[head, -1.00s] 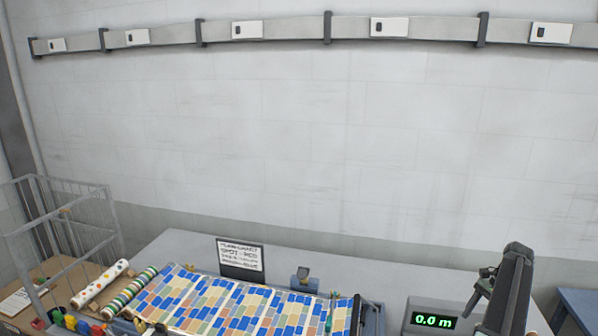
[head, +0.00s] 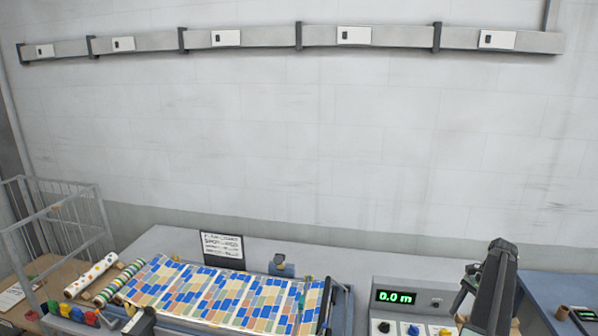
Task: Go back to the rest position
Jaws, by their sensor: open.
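My arm rises dark grey at the lower right of the head view. My gripper (head: 467,287) is at its left side, small and dark, with its jaws open. I see nothing between the jaws. It is raised in front of the right end of the control box (head: 350,297), whose display (head: 396,297) reads 0.0 m. The lower part of my arm is cut off by the bottom edge of the picture.
A sheet of coloured blocks (head: 222,293) lies on the press bed left of the control box. A blue table (head: 560,287) is at right. The wall behind is bare below its rail.

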